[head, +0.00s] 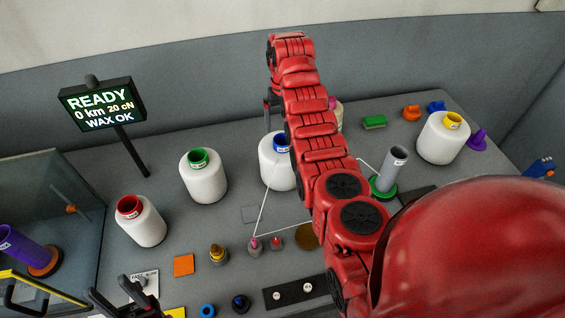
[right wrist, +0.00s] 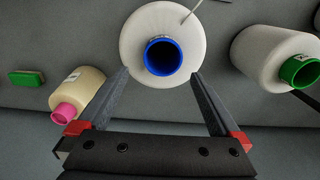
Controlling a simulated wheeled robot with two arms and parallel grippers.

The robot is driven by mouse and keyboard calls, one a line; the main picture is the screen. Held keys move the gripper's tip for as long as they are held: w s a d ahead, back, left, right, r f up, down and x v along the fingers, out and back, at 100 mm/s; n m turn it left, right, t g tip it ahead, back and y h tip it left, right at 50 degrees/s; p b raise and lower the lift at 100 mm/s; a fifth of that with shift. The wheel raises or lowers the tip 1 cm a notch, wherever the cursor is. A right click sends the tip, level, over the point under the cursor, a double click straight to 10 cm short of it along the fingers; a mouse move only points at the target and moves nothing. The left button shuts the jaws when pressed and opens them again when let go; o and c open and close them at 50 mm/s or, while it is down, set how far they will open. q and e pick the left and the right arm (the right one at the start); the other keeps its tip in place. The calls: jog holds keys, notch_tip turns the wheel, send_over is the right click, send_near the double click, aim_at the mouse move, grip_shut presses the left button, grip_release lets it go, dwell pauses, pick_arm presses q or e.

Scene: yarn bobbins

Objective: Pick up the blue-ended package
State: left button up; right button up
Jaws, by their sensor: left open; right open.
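The blue-ended package is a white yarn bobbin (head: 270,172) with a blue core. In the head view it stands mid-table, partly hidden behind my red right arm. In the right wrist view the white bobbin (right wrist: 133,35) shows its blue end ahead of my right gripper (right wrist: 159,76). That gripper is open, its fingertips at the left and right of the bobbin's lower edge. I cannot tell whether they touch it. My left gripper (head: 115,298) is open and empty at the lower left of the head view, near a small white card.
A green-ended bobbin (head: 203,177) and a red-ended one (head: 141,222) stand to the left; a yellow-ended one (head: 437,143) stands right. A pink-ended cream bobbin (right wrist: 82,88) is near my right gripper. A grey tube (head: 391,170) stands on a green base. Thread crosses the table.

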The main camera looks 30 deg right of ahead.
aim_at(282, 138)
jog(key=f+p, duration=0.1)
jog(key=f, duration=0.1)
jog(key=f+p, duration=0.1)
jog(key=f, duration=0.1)
jog(key=f+p, duration=0.2)
jog(key=shift+s+a, duration=0.3)
jog(key=shift+s, duration=0.05)
jog(key=shift+f, duration=0.2)
jog(key=shift+w, duration=0.1)
grip_shut()
